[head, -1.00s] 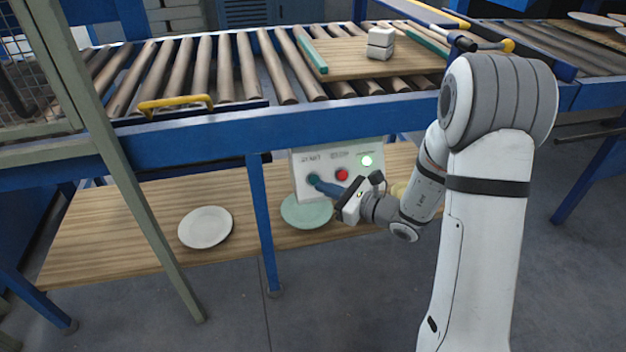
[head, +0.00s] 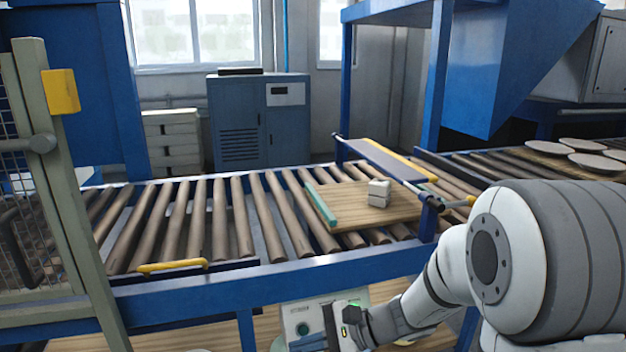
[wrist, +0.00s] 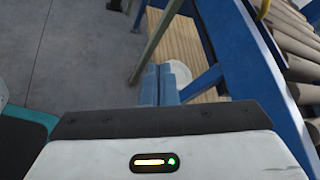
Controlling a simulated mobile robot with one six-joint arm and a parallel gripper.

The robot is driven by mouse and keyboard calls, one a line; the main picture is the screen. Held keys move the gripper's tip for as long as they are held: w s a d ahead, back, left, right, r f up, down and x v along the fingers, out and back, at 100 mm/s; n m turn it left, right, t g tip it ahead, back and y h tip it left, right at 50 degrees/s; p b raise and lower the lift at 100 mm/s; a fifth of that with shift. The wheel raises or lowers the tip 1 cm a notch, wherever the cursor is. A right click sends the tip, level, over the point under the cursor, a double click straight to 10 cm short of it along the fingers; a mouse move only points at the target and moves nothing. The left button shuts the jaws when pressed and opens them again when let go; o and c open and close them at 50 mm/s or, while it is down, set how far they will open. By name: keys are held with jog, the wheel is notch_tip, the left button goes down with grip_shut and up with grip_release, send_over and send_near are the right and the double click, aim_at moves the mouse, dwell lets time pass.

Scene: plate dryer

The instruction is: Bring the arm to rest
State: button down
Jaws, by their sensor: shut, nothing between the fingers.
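My gripper (head: 312,343) is low in the head view, in front of the white control box (head: 296,313) under the conveyor. Its blue fingers are together and empty, and they also show at the centre of the wrist view (wrist: 159,84). The green button (head: 303,329) on the box shows just above the fingers. The right part of the box, with its other button and lamp, is hidden behind my gripper. My arm reaches in from the lower right, bent at the elbow.
The roller conveyor's blue front rail (head: 270,280) runs above my gripper. In the wrist view, a white plate (wrist: 181,74) and a blue frame beam (wrist: 248,50) are near the fingers. Open floor (wrist: 60,50) lies left.

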jog(key=s+d+r+n+h+p, duration=0.3)
jog(key=d+r+n+h+p, duration=0.1)
jog(key=r, duration=0.4)
jog(key=s+d+r+n+t+h+p, duration=0.1)
jog(key=s+d+r+n+h+p, duration=0.3)
jog(key=d+r+p, duration=0.3)
jog(key=s+d+r+n+h+p, duration=0.4)
jog(key=r+p, duration=0.3)
jog(key=r, duration=0.2)
jog(key=shift+s+d+r+n+h+p, duration=0.25)
jog(key=shift+d+n+h, duration=0.2)
jog(key=shift+d, duration=0.45)
dwell(3.7)
